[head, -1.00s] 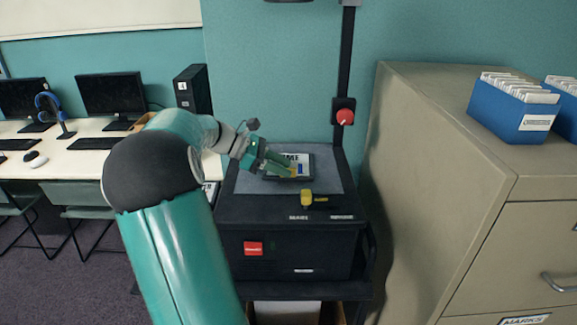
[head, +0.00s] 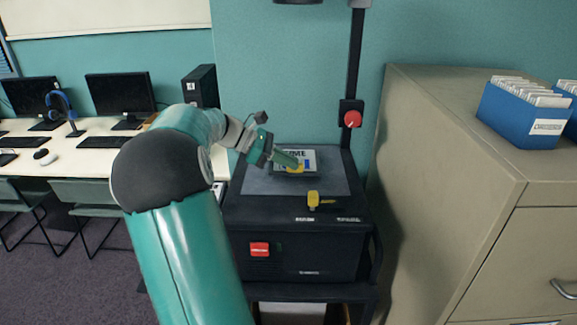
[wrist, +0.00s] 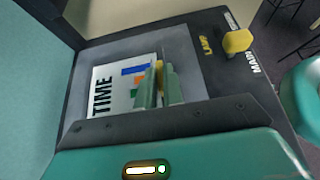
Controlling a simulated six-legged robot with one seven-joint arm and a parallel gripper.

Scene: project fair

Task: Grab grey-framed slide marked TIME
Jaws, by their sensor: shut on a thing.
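The slide marked TIME (wrist: 112,90) is pale with dark lettering and blue, orange and green bars. It shows in the wrist view over the grey glass top of the black projector, with its near edge hidden by my gripper. In the head view the slide (head: 307,160) appears above the glass at the end of my arm, and its frame is hard to make out. My gripper (wrist: 160,78) has its green, yellow-tipped fingers close together, shut on the slide at its right side. In the head view my gripper (head: 298,166) partly covers the slide.
The black projector (head: 290,245) has a yellow knob (head: 313,201) in front and a red switch. Its post with a red knob (head: 352,119) rises behind. A beige cabinet (head: 440,180) stands close on the right, bearing blue file boxes (head: 520,115). A desk with monitors is left.

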